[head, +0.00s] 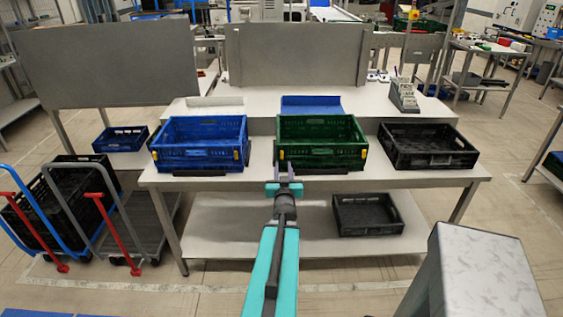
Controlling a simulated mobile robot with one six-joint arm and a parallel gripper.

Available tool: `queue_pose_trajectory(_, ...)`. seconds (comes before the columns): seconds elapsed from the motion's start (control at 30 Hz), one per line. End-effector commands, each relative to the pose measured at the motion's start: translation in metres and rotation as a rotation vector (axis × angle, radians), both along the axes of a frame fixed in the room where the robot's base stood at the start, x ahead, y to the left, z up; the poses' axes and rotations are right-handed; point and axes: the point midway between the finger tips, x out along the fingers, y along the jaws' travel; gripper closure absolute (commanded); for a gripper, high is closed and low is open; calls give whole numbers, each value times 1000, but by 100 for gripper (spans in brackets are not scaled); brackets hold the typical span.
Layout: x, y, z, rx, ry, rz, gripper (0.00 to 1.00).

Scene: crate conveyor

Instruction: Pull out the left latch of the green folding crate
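The green folding crate (321,155) stands upright and unfolded on the white table, right of the blue crate. Its left latch (281,154) is a small yellow piece at the left end of the front wall. A matching right latch (364,154) is at the right end. My gripper (284,170) is in front of the crate's front left corner, just below the left latch in the picture. I cannot tell whether it touches the crate. Its fingers are too small to show whether they are open or shut.
A blue crate (200,158) with yellow latches stands to the left and a black crate (428,161) to the right on the table (420,180). Another black crate (367,229) is on the lower shelf. A cart (150,225) stands left; a grey block (480,275) stands front right.

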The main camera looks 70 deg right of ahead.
Motion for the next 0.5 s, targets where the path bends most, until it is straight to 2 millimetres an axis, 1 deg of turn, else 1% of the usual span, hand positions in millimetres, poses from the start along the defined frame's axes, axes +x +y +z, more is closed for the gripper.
queue_pose_trajectory(0.03, 1, -2, -3, -1, 1, 0, 70)
queue_pose_trajectory(0.27, 3, -8, -2, -2, -1, -2, 70)
queue_pose_trajectory(0.3, 4, -12, 1, -1, 0, -2, 70)
queue_pose_trajectory(0.5, 10, -28, 2, -1, 1, -1, 70)
